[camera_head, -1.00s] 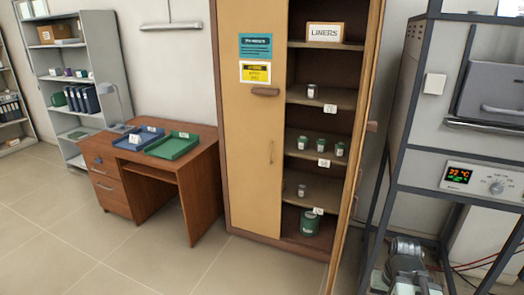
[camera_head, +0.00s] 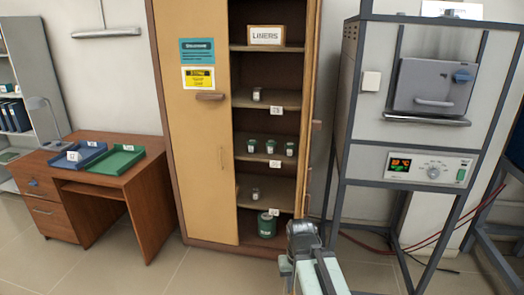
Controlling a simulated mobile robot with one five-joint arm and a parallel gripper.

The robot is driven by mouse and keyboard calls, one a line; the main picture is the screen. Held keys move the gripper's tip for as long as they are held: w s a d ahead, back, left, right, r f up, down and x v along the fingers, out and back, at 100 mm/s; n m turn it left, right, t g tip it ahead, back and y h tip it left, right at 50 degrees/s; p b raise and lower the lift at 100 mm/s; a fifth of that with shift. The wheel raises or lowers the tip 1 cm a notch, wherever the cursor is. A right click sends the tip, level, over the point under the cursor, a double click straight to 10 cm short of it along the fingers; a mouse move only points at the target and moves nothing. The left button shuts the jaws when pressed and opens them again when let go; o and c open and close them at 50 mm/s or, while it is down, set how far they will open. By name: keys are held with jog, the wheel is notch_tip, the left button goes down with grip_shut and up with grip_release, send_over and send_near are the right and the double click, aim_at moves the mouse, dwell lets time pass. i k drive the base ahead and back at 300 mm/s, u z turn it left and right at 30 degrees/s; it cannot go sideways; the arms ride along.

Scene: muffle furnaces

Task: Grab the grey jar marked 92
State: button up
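One grey jar (camera_head: 257,93) is on the shelf below the box, and the other grey jar (camera_head: 255,194) is on a lower shelf. Both have pale labels, too small to read, so I cannot tell which is marked 92. The end of my arm, with my gripper (camera_head: 303,236), shows at the bottom, in front of the cabinet's lower right side. It appears apart from both jars. Its fingers cannot be made out.
Several green-and-white jars (camera_head: 269,148) stand on the middle shelf, and a large green jar (camera_head: 267,225) stands at the bottom. A LINERS box (camera_head: 266,35) is on top. A desk (camera_head: 112,180) stands left, a furnace (camera_head: 433,90) on a frame right. Floor shows between desk and cabinet.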

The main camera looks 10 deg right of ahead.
aim_at(252, 143)
jog(key=i, duration=0.85)
jog(key=z, duration=0.05)
